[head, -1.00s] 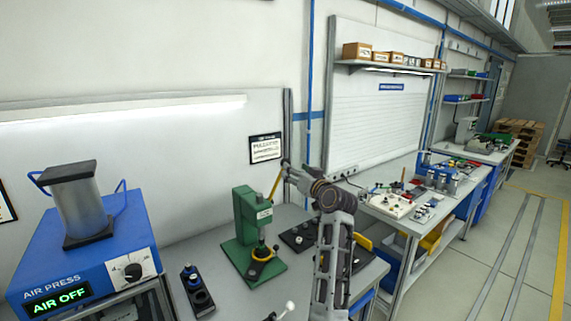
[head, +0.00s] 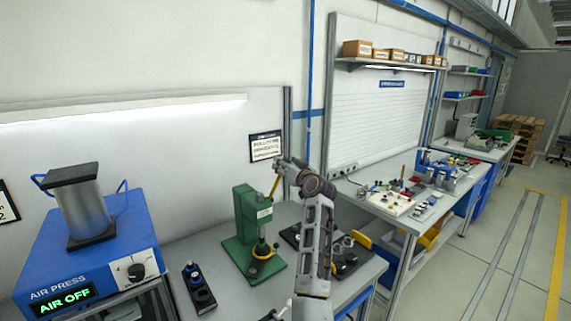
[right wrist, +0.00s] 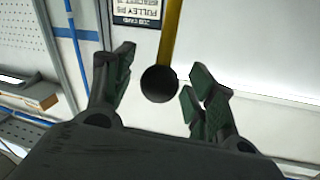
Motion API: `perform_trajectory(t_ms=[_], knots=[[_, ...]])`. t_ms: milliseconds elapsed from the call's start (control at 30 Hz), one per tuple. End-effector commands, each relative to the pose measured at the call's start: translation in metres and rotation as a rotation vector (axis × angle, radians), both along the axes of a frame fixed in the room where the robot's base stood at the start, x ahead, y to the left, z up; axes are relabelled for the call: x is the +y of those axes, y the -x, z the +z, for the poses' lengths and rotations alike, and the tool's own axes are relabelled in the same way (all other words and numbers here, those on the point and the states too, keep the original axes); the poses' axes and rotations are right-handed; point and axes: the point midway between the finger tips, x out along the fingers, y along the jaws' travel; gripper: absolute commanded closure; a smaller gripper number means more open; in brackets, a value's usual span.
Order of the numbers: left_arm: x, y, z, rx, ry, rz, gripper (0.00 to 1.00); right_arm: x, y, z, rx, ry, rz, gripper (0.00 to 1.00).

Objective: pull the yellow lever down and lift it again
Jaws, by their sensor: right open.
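The yellow lever (head: 275,186) slants upward from the side of the green press (head: 247,235) on the bench. In the right wrist view the yellow lever (right wrist: 173,28) ends in a round black knob (right wrist: 159,85). My right gripper (right wrist: 159,73) is open, with the knob between its two green-padded fingers. I see gaps beside the knob and cannot tell of any contact. In the head view my right gripper (head: 283,164) is at the top of the lever, small and partly merged with it. My left gripper is not in view.
A blue air press (head: 95,265) reading AIR OFF stands at the left. A black fixture (head: 198,288) lies between it and the green press. A dark tray with parts (head: 350,258) sits right of the green press, partly behind my right arm. A wall panel stands behind.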

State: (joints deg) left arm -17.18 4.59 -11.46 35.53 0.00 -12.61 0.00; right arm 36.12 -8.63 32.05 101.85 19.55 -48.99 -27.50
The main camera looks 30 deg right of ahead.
Motion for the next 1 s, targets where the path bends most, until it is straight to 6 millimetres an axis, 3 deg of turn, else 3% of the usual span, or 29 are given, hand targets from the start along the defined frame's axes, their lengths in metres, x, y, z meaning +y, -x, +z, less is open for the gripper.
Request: perform_trajectory(t_ms=[433, 867, 1000], knots=[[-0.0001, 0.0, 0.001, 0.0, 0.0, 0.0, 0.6, -0.0005, -0.0046, -0.0003, 0.0, 0.0, 0.0, 0.44], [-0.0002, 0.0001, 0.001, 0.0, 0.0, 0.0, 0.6, -0.0005, -0.0045, -0.0003, 0.0, 0.0, 0.0, 0.98], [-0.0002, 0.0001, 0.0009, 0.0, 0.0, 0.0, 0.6, -0.0005, -0.0044, -0.0003, 0.0, 0.0, 0.0, 1.0]])
